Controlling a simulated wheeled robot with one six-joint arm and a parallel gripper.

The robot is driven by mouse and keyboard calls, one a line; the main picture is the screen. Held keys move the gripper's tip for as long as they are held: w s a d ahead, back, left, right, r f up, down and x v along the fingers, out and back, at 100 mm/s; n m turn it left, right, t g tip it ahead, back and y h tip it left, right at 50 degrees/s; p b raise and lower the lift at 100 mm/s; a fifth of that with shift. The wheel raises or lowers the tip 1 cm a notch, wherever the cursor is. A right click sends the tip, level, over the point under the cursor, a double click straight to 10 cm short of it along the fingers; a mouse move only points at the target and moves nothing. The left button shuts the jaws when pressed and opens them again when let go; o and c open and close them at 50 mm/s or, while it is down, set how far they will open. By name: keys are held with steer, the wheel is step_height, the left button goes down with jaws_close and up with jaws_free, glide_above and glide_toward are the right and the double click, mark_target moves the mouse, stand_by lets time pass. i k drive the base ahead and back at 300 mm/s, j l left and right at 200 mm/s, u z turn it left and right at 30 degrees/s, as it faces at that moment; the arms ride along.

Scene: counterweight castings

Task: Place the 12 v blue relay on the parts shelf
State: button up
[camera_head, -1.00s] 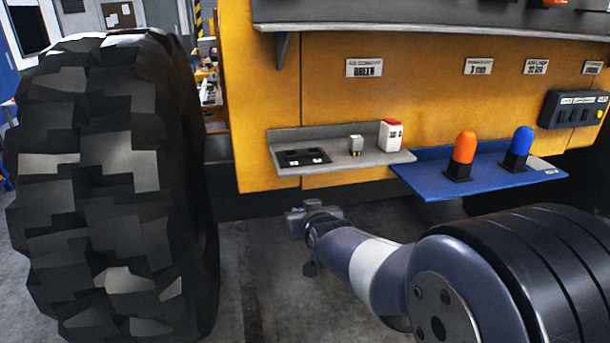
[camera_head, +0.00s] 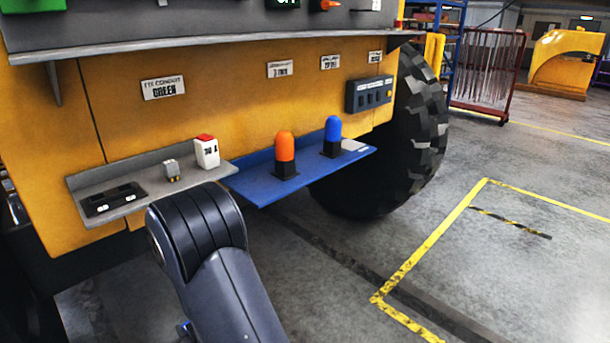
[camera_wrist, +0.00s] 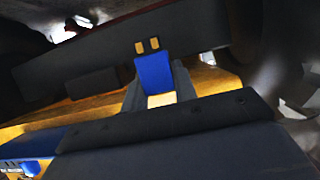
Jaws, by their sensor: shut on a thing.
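In the wrist view my gripper (camera_wrist: 156,88) is shut on the blue relay (camera_wrist: 153,75), which has two gold contacts at its far end. In the head view the gripper and the relay are hidden; only my arm shows. A grey shelf (camera_head: 148,184) on the yellow panel carries a black flat block, a small grey relay-like part and a white part with a red top. A blue shelf (camera_head: 252,186) to its right carries an orange and a blue beacon. No readable label tells me which is the parts shelf.
A long grey upper shelf (camera_head: 230,46) overhangs the yellow panel (camera_head: 215,110). The floor (camera_head: 480,270) at right is open, with yellow lines. In the wrist view a dark slab (camera_wrist: 70,62) crosses behind the relay.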

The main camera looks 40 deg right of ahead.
mark_target(314, 160)
steer(key=l+z, duration=0.15)
steer(key=l, duration=0.25)
steer(key=i+l+z, duration=0.1)
steer(key=l, duration=0.25)
steer(key=i+l+z, duration=0.15)
steer(key=l, duration=0.25)
steer(key=l+z, duration=0.1)
steer(key=l, duration=0.25)
steer(key=i+l+z, duration=0.15)
steer(key=l, duration=0.25)
